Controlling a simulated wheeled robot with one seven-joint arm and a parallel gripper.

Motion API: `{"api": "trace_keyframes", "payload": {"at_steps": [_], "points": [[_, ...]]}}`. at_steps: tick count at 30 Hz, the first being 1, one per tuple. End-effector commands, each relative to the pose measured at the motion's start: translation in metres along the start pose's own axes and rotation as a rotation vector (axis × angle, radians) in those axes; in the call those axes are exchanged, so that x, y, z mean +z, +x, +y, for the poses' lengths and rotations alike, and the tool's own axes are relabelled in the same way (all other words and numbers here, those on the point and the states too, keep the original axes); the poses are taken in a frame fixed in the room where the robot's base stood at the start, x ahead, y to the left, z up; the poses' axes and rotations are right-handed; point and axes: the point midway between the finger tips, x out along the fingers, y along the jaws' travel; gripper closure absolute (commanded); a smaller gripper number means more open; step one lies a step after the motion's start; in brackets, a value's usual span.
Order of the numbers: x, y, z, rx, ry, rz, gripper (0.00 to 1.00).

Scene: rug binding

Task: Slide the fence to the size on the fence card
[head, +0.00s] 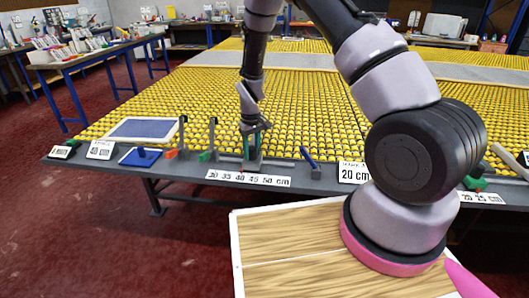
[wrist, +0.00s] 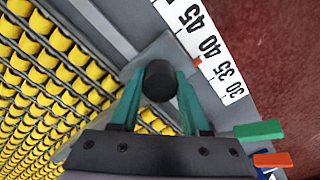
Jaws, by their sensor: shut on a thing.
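My gripper (head: 252,128) is at the front edge of the bench. In the wrist view its teal fingers (wrist: 159,85) are shut on a dark round knob (wrist: 160,78). The knob stands on the fence's grey plate (wrist: 176,48). A small red pointer (wrist: 197,61) on the plate sits beside the 40 on the white scale (wrist: 210,47), perhaps slightly toward 35. In the head view the scale (head: 248,179) reads 30 to 50 cm. A white card (head: 100,149) at the left seems to read 40 cm; its heading is too small to read surely.
A second card (head: 353,172) reads 20 cm. Levers with an orange foot (head: 171,154) and a green foot (head: 205,156) stand left of my gripper; a blue lever (head: 310,160) stands right. Yellow rollers (head: 330,105) cover the bench. A wooden-topped board (head: 290,240) is in front.

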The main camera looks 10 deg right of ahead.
Motion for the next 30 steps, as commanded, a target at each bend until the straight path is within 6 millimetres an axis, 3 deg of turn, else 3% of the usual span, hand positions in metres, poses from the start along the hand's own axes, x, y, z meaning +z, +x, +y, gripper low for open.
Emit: {"api": "trace_keyframes", "payload": {"at_steps": [8,9,11,23,30], "points": [[0.0,0.0,0.001,0.002,0.002,0.0,1.0],[0.0,0.0,0.001,0.002,0.002,-0.001,0.47],[0.0,0.0,0.001,0.002,0.002,-0.001,0.24],[0.0,-0.005,0.001,0.001,0.001,0.0,0.24],[-0.001,-0.048,0.001,0.002,0.001,0.003,0.24]]}}
